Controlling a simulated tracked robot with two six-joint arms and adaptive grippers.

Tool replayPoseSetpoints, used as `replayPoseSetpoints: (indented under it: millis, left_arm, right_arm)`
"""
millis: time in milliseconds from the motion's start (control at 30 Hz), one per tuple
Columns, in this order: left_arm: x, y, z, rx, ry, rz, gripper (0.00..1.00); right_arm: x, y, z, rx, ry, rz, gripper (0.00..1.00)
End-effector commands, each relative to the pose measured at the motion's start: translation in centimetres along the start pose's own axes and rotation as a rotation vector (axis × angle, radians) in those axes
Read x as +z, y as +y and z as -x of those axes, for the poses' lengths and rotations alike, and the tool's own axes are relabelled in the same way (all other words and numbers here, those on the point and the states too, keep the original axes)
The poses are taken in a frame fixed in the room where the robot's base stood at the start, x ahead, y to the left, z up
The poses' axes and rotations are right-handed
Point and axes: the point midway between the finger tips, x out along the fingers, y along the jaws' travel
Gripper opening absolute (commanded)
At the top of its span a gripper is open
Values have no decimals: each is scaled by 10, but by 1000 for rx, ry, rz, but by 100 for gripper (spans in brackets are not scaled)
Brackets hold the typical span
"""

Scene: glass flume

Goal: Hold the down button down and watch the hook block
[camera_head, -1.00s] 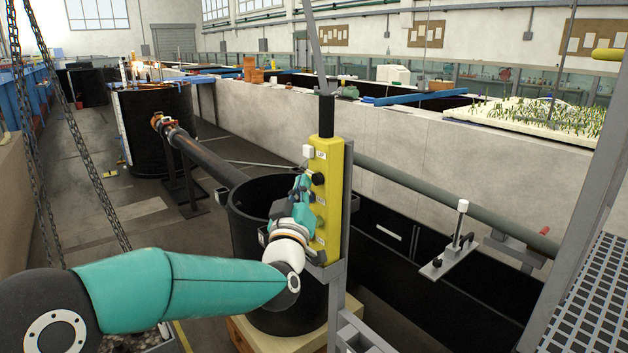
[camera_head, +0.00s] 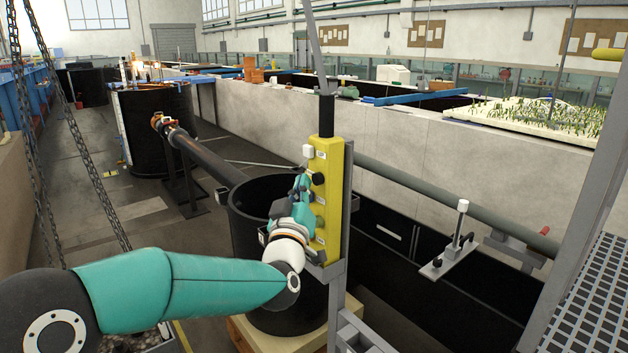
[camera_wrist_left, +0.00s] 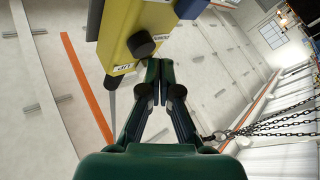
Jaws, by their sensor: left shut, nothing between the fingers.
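The yellow pendant (camera_head: 333,190) hangs upright at the middle of the head view, with a dark button (camera_head: 318,178) on its face. In the left wrist view the pendant (camera_wrist_left: 118,42) shows a black round button (camera_wrist_left: 140,45) between labels reading UP and DOWN. My left gripper (camera_head: 304,181) is shut and empty, with its fingertips at the pendant's face; they also show in the wrist view (camera_wrist_left: 157,68). I cannot tell whether they touch or press a button. Chains (camera_wrist_left: 275,125) lead to a dark piece (camera_wrist_left: 215,137), perhaps the hook block, partly hidden by my gripper. My right gripper is out of view.
A grey post (camera_head: 341,290) carries the pendant. A black round tank (camera_head: 262,205) stands right behind my gripper. Two chains (camera_head: 88,165) hang at the left. A long pale wall (camera_head: 400,145) runs behind. The floor (camera_head: 150,215) between chains and tank is mostly clear.

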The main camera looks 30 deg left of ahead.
Motion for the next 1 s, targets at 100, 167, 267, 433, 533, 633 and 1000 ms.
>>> replayPoseSetpoints:
  millis: [100,167,267,433,533,633,1000]
  left_arm:
    - [2,2,-2,0,0,1,0]
    - [3,3,-3,0,0,1,0]
    - [3,4,-4,0,-1,0,0]
    - [3,5,-4,0,-1,0,0]
    - [3,5,-4,0,-1,0,0]
    - [3,5,-4,1,-1,0,0]
    - [5,7,-7,1,0,0,0]
  right_arm:
    - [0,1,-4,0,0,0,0]
    - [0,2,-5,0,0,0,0]
    - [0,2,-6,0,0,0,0]
    - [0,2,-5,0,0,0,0]
    - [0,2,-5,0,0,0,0]
    - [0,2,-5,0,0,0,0]
    - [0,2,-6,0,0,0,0]
